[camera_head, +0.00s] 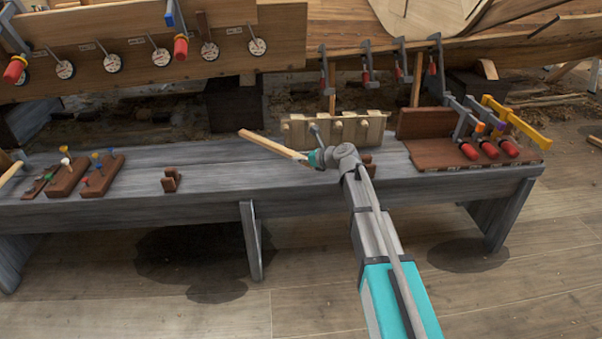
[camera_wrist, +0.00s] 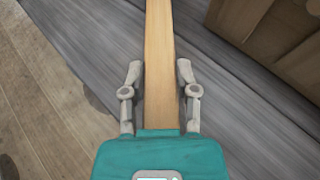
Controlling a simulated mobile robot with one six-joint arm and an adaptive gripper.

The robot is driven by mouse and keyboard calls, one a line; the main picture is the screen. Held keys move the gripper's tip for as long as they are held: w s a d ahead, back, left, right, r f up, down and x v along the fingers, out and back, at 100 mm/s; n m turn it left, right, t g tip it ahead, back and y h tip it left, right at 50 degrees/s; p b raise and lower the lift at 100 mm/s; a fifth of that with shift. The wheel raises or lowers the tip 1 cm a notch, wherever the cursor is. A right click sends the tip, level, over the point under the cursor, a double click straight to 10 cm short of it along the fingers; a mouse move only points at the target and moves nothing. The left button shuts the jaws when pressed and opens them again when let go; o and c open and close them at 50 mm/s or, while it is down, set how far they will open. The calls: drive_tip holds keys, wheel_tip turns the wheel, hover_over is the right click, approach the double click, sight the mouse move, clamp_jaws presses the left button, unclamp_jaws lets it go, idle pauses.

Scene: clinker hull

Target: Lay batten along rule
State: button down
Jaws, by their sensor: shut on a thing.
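The batten (camera_head: 272,145) is a long pale wooden strip. My gripper (camera_head: 316,157) is shut on it near its right end, over the back half of the grey bench (camera_head: 215,205). The batten slants up and left from the gripper, and its far end looks raised off the bench. In the wrist view the batten (camera_wrist: 160,45) runs straight ahead between the two grey fingers of my gripper (camera_wrist: 159,75), above the grey planks. The end inside the gripper is hidden. I cannot pick out a rule for certain in either view.
A small brown notched block (camera_head: 171,181) stands on the bench; another (camera_head: 369,166) is partly hidden behind my arm. A pegged wooden rack (camera_head: 350,130) stands behind the gripper. Clamps (camera_head: 487,145) lie on the right, brown tool blocks (camera_head: 98,180) on the left.

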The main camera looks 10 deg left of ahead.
sight(304, 171)
drive_tip(key=shift+w+d+f+b, duration=0.15)
drive_tip(key=shift+w+f+b, duration=0.15)
drive_tip(key=shift+w+f, duration=0.2)
drive_tip(key=shift+f, duration=0.15)
drive_tip(key=shift+w+d+f+b, duration=0.15)
drive_tip(key=shift+w+f+b, duration=0.2)
drive_tip(key=shift+f+b, duration=1.6)
drive_tip(key=shift+b, duration=0.1)
drive_tip(key=shift+c, duration=1.9)
unclamp_jaws()
drive_tip(key=shift+s+d+r, duration=0.1)
